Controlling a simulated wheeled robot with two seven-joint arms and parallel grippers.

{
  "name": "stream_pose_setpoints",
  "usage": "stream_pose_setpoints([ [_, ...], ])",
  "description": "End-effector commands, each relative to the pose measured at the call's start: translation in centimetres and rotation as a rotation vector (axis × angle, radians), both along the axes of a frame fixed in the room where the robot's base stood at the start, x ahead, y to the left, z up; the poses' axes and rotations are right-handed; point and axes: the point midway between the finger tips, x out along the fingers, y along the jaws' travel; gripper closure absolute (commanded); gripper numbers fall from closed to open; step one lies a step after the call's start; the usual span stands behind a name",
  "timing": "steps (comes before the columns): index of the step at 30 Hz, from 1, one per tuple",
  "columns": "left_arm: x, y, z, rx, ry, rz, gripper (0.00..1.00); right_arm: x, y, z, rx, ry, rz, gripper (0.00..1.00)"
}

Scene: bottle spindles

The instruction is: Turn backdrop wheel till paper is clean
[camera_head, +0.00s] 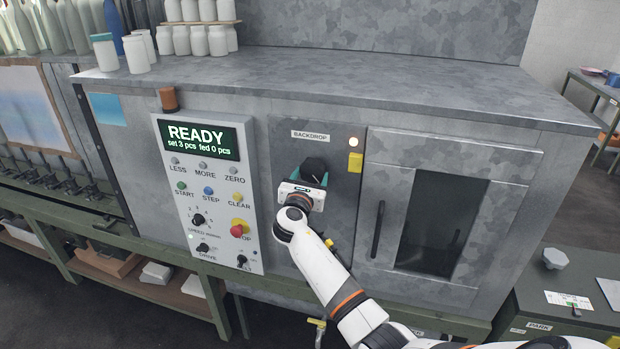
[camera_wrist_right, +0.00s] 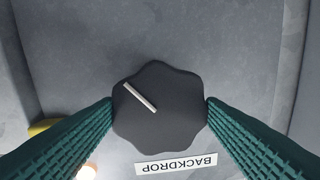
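The backdrop wheel (camera_head: 314,168) is a dark lobed knob on the grey machine panel, under the BACKDROP label (camera_head: 310,135). In the right wrist view the wheel (camera_wrist_right: 160,115) faces me, with a pale pointer line slanting toward the upper left. My right gripper (camera_head: 310,183) is at the wheel; its green ridged fingers (camera_wrist_right: 159,103) lie against opposite sides of the rim and look closed on it. A sheet with a blue-to-white gradient (camera_head: 28,108) hangs at the far left; I cannot tell if it is the paper meant. My left gripper is out of view.
The control panel (camera_head: 208,190) left of the wheel reads READY, set 3 pcs, fed 0 pcs. A lit lamp (camera_head: 353,142) and a yellow piece (camera_head: 355,163) are right of the wheel. A door with a dark window (camera_head: 440,225) stands further right. Bottles stand on top at left.

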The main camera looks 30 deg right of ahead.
Motion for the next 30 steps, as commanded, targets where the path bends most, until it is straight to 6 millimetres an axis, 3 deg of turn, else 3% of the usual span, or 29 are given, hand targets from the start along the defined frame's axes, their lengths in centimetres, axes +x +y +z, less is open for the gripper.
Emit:
stream_pose_setpoints([
  [14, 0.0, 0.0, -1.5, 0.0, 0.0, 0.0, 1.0, 0.0, 0.1, -0.3, 0.082, -0.097, 0.0, 0.59],
  [30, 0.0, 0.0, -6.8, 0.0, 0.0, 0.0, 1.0, 0.1, 0.2, -0.6, 0.401, -0.469, 0.002, 0.59],
])
